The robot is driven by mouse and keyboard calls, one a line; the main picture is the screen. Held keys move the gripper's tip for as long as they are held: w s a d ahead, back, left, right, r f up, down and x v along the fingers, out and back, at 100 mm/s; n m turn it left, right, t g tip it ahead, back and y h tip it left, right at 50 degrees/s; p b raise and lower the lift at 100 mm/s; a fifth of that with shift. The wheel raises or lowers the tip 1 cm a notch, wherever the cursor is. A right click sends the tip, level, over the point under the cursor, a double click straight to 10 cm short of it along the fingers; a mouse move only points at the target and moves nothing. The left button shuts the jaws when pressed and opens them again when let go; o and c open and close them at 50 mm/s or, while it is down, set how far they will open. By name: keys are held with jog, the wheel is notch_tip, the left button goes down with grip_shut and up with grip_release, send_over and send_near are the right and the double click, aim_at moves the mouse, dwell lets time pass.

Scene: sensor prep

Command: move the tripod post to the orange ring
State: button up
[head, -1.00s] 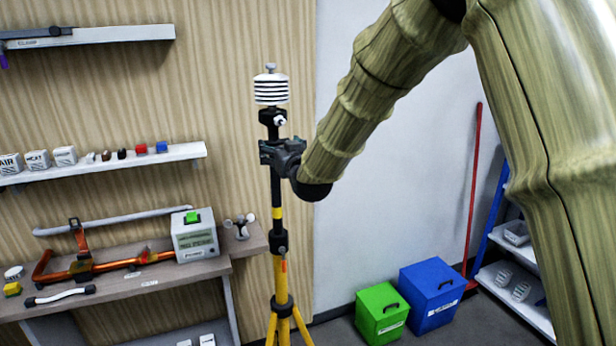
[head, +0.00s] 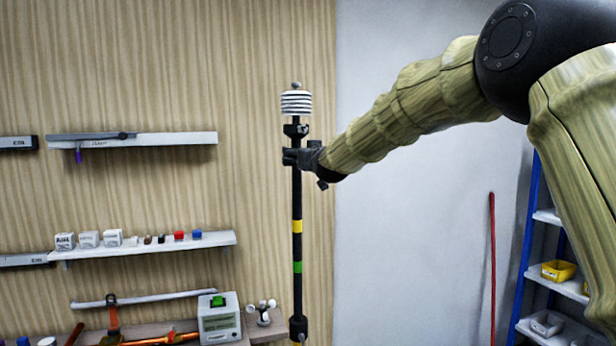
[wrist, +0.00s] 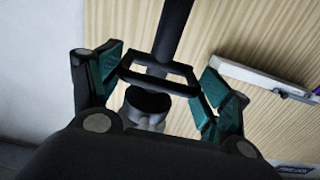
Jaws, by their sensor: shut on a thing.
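The tripod post (head: 297,195) stands upright in the head view, black with a yellow band (head: 297,227) and a lower green band (head: 298,267). A white-and-black ribbed sensor (head: 297,103) sits on top. The post enters a black collar (head: 298,328) at the bottom edge. My gripper (head: 298,158) is shut on the post just below the sensor head. In the wrist view, the dark post (wrist: 173,35) runs up from between the green-padded fingers of my gripper (wrist: 158,85). I see no orange ring; the tripod's legs are out of view.
Wall shelves stand left of the post, one with small blocks (head: 150,245). A bench below holds a white box with a green button (head: 218,318) and a small cup anemometer (head: 261,311). A blue rack (head: 530,225) stands right.

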aim_at(299, 141)
notch_tip(299, 141, up, 3)
jog(key=shift+r, duration=0.2)
jog(key=shift+d+r, duration=0.15)
jog(key=shift+r, duration=0.2)
jog(key=o, duration=1.3)
jog(key=shift+c, duration=0.2)
